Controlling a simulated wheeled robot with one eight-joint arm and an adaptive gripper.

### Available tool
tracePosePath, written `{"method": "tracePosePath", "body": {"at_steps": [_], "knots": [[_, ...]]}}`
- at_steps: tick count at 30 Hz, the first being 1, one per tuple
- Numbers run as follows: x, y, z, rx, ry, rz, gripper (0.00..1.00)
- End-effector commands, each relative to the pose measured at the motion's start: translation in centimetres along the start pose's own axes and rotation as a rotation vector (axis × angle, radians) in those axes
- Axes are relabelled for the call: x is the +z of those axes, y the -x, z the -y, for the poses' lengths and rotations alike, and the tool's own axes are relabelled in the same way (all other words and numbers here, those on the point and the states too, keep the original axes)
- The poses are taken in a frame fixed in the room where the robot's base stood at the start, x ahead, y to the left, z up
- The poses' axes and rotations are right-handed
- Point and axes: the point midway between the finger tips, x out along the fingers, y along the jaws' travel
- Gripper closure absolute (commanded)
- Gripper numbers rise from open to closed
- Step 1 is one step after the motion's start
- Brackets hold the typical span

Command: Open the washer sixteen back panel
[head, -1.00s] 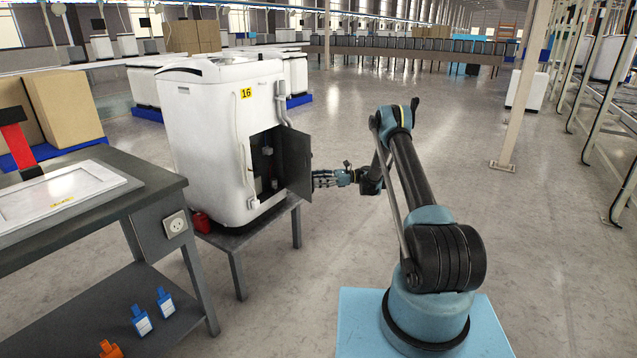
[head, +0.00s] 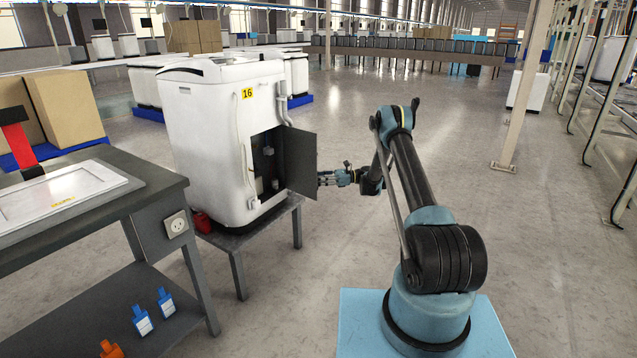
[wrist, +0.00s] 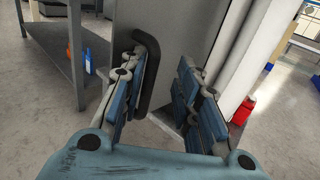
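Washer sixteen (head: 205,130) is a white machine with a yellow "16" label, standing on a grey stand. Its grey back panel (head: 301,162) is swung outward, and the dark opening (head: 264,165) with parts inside shows beside it. My gripper (head: 322,178) is at the panel's free outer edge. In the wrist view, the panel (wrist: 185,30) lies ahead with a black bar handle (wrist: 146,75). My gripper (wrist: 165,60) has its fingers spread apart, with the handle between them, close to the left finger. Contact with the handle is unclear.
A grey workbench (head: 160,180) with a white panel (head: 65,190) on top stands at the left. A red object (head: 201,222) sits on the washer's stand (head: 270,215). Open floor (head: 400,250) lies right of the washer. A white post (head: 521,100) stands further right.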

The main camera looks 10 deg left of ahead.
Motion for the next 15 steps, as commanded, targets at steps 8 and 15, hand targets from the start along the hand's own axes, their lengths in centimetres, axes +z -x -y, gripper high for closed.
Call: {"method": "tracePosePath", "body": {"at_steps": [8, 15], "knots": [[-0.1, 1.0, 0.0, 0.000, 0.000, -0.001, 0.70], [-0.1, 5.2, 0.1, -0.003, 0.000, -0.001, 0.70]]}}
